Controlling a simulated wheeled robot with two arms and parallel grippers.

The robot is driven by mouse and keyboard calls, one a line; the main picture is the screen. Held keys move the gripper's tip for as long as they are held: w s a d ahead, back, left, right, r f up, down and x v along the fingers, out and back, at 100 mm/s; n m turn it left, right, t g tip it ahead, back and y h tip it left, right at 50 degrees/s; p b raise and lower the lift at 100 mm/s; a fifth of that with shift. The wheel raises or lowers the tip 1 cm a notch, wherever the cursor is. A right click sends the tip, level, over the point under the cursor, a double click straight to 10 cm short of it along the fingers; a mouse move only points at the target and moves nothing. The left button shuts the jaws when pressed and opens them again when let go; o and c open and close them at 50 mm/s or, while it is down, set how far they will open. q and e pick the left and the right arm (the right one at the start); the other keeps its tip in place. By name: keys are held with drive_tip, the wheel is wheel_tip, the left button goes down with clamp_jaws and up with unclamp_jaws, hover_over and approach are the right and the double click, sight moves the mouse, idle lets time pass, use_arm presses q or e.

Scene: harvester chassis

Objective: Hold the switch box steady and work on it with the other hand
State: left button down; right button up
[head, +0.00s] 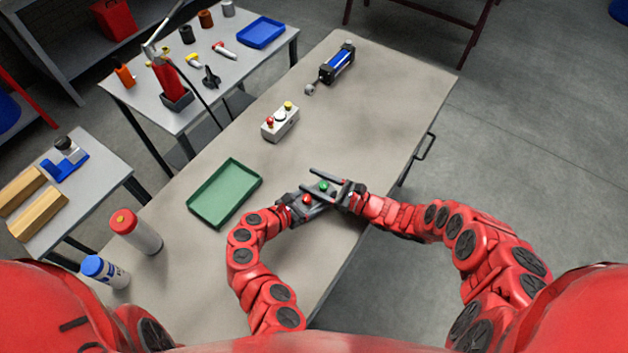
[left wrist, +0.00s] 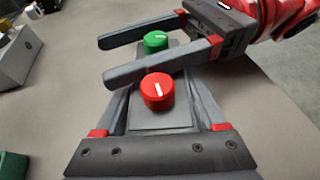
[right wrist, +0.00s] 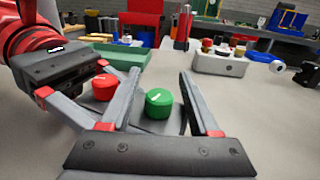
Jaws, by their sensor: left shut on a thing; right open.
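The switch box (left wrist: 165,119) is a small grey box on the table with a red knob (left wrist: 157,91) and a green knob (left wrist: 155,41) on top. In the head view the red knob (head: 306,199) and green knob (head: 323,187) show between my grippers. My left gripper (head: 314,202) is shut on the box at the red knob's end, a finger on each side. My right gripper (right wrist: 158,88) is open, its fingers apart on both sides of the green knob. I cannot tell whether they touch it. Fingers hide much of the box.
A green tray (head: 225,192) lies left of my grippers. A grey box with red and yellow buttons (head: 280,123) and a blue-black cylinder (head: 337,64) stand farther back. The table's right edge, with a handle (head: 426,146), is close to my right arm.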

drive_tip(key=shift+c, duration=0.2)
clamp_jaws()
drive_tip(key=shift+a+n+g+y, duration=0.15)
drive_tip(key=shift+n+g+y, duration=0.35)
drive_tip(key=shift+g, duration=0.1)
drive_tip(key=shift+n+g+y, duration=0.3)
drive_tip(key=shift+n+g, duration=0.2)
drive_tip(key=shift+g, duration=0.3)
use_arm(q)
drive_tip(key=shift+s+d, duration=0.1)
drive_tip(key=shift+d, duration=0.05)
use_arm(e)
drive_tip(key=shift+s+n+g, duration=0.2)
drive_tip(key=shift+n+g, duration=0.3)
drive_tip(key=shift+g, duration=0.1)
